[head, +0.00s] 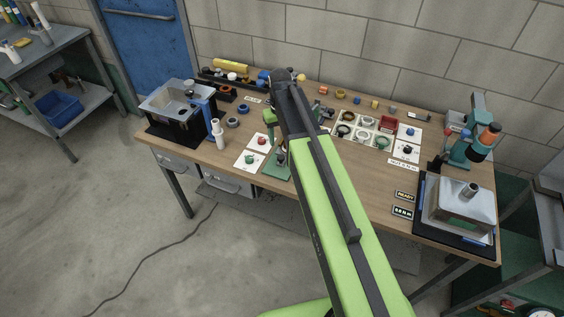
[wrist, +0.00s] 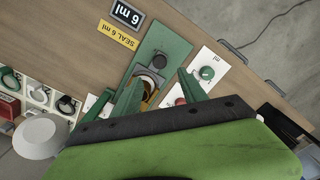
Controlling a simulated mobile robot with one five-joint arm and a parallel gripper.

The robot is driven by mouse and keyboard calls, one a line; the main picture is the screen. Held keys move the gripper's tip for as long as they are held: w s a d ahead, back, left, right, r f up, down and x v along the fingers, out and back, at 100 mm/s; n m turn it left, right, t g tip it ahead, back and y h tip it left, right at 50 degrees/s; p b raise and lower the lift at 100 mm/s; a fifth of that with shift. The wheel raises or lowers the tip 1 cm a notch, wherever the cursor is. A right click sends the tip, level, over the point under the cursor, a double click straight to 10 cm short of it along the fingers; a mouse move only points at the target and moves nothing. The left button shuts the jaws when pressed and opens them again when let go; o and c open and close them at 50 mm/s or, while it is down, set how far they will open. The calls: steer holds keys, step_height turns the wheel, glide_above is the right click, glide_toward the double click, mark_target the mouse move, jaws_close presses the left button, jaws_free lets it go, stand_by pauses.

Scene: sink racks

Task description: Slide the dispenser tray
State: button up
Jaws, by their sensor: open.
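A green plate (wrist: 172,40), which may be the dispenser tray, lies on the bench in the wrist view. It carries a black round knob (wrist: 160,61) and a dark ring with a brass-coloured part (wrist: 149,85). Part of the plate also shows in the head view (head: 277,168), beside my arm. My gripper (wrist: 158,90) is open, its two green fingers spread either side of the ring and nothing visibly held. Whether the fingers touch the plate cannot be told. In the head view my arm hides the gripper and much of this spot.
White cards with a green button (wrist: 207,73) and a red button (wrist: 180,101) lie close right of the plate. Label signs (wrist: 118,35) lie left. In the head view, a sink unit (head: 178,105) stands left, another (head: 460,207) right, and a compartment rack (head: 365,130) behind.

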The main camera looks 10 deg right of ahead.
mark_target(281, 157)
step_height(281, 157, down, 9)
steer(key=b, duration=0.7)
steer(key=shift+f+b, duration=0.2)
steer(key=shift+b, duration=0.2)
steer(key=shift+r, duration=0.1)
jaws_close()
steer(key=shift+s, duration=0.1)
stand_by(0.3)
